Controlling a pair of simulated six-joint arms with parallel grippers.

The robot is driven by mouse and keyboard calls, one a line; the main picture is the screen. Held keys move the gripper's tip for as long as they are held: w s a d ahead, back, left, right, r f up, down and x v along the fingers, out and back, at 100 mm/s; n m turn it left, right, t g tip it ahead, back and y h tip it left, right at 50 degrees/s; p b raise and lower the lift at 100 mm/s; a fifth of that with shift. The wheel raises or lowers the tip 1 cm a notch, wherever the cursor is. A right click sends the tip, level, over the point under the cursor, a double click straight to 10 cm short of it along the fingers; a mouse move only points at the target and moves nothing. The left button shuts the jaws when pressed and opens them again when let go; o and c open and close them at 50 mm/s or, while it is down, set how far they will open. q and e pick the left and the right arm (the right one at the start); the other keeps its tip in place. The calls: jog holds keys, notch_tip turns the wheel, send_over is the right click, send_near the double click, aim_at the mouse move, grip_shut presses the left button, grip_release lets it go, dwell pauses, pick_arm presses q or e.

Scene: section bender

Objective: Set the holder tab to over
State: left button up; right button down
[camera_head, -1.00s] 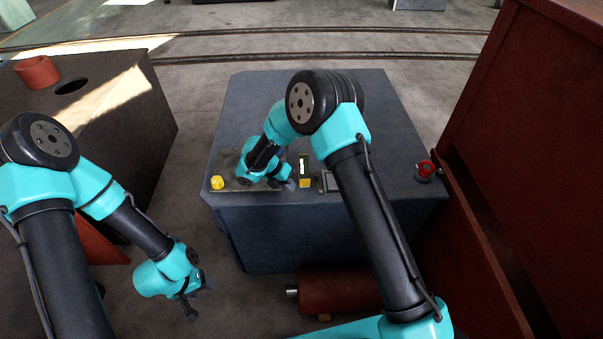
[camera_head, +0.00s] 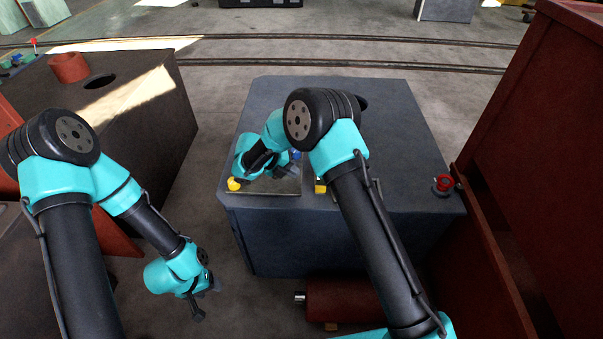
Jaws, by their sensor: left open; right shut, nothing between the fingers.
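Which part is the holder tab I cannot tell for sure. A small yellow piece (camera_head: 320,187) stands at the front of the grey-blue cabinet top (camera_head: 385,115), partly covered by my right arm. A rounded yellow knob (camera_head: 233,184) sits at the cabinet's front left corner. My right gripper (camera_head: 288,168) is shut and empty, low over the front left part of the top, between the two yellow pieces and towards the back. Its fingertips are small and hard to make out. My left gripper (camera_head: 206,299) is open and empty, hanging left of the cabinet, away from both yellow pieces.
A red ring-shaped knob (camera_head: 444,184) is on the cabinet's right front. A tall red-brown structure (camera_head: 540,150) bounds the right side. A dark block with a red cylinder (camera_head: 69,67) is at left. A red-brown cylinder (camera_head: 345,300) lies below the cabinet front.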

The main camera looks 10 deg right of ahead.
jog(key=x, duration=0.8)
jog(key=shift+d+f, duration=0.15)
jog(key=d, duration=0.3)
jog(key=shift+d+f, duration=0.15)
jog(key=shift+d, duration=0.45)
jog(key=shift+d, duration=0.1)
